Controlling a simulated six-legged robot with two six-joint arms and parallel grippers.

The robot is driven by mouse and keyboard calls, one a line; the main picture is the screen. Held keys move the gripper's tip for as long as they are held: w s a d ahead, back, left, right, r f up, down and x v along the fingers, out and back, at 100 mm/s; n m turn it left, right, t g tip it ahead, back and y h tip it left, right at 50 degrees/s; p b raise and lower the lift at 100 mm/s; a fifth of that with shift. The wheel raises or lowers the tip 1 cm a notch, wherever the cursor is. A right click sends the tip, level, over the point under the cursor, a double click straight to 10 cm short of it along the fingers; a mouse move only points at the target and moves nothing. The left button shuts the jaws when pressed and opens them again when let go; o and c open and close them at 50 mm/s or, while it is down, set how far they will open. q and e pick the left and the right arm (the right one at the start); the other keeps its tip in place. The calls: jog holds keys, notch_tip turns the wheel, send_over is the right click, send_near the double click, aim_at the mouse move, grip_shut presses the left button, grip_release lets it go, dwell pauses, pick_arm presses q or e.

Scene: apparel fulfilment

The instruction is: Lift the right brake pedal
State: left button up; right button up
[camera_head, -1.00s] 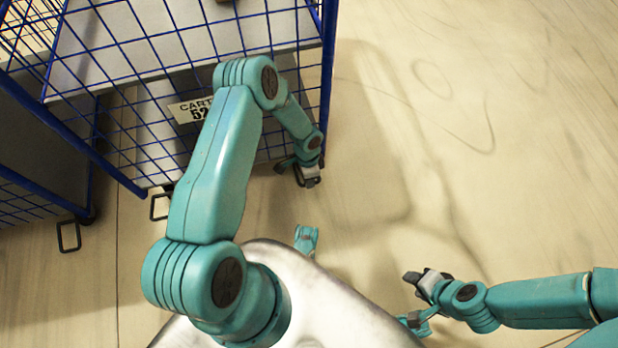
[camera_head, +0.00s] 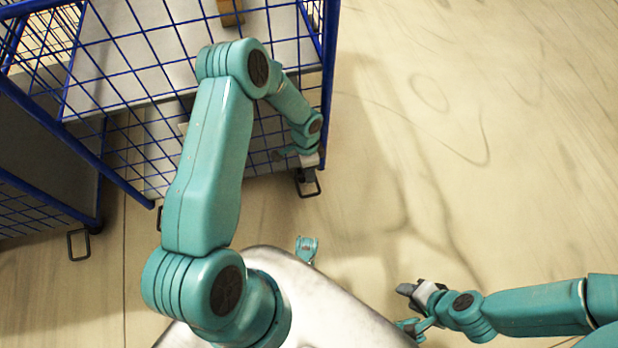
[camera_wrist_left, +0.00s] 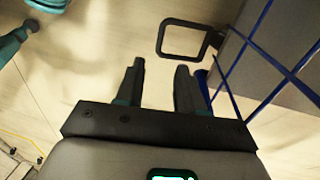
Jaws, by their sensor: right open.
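The right brake pedal (camera_head: 310,194) is a dark wire loop low at the right corner of the blue mesh cart. My left gripper (camera_head: 295,167) is just above the loop in the head view and partly covers it. In the left wrist view my left gripper (camera_wrist_left: 160,78) is open with nothing between its fingers. There the pedal (camera_wrist_left: 180,55) lies beyond the fingertips, ahead and slightly right, apart from them. My right gripper (camera_head: 410,290) is open over the floor at the lower right, away from the cart.
The blue mesh cart (camera_head: 115,177) fills the upper left, with grey shelves. Another loop shows partly behind my left arm, and a further loop (camera_head: 70,246) is on the neighbouring cart at left. In the left wrist view, mesh bars (camera_wrist_left: 254,32) stand close right. Floor at right is clear.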

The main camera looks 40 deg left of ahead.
pick_arm(q)
jog(key=r, duration=0.2)
jog(key=r+p, duration=0.1)
jog(key=r, duration=0.1)
jog(key=shift+w+a, duration=0.2)
jog(key=shift+a, duration=0.05)
jog(key=s+d+r+n+t+h, duration=0.25)
jog(key=s+d+n, duration=0.75)
jog(key=s+d, duration=0.65)
notch_tip(320, 180, up, 28)
jog(key=p, duration=2.9)
jog(key=shift+w+d+g, duration=0.2)
jog(key=shift+w+g, duration=0.05)
jog(key=shift+g, duration=0.2)
jog(key=shift+a, duration=0.1)
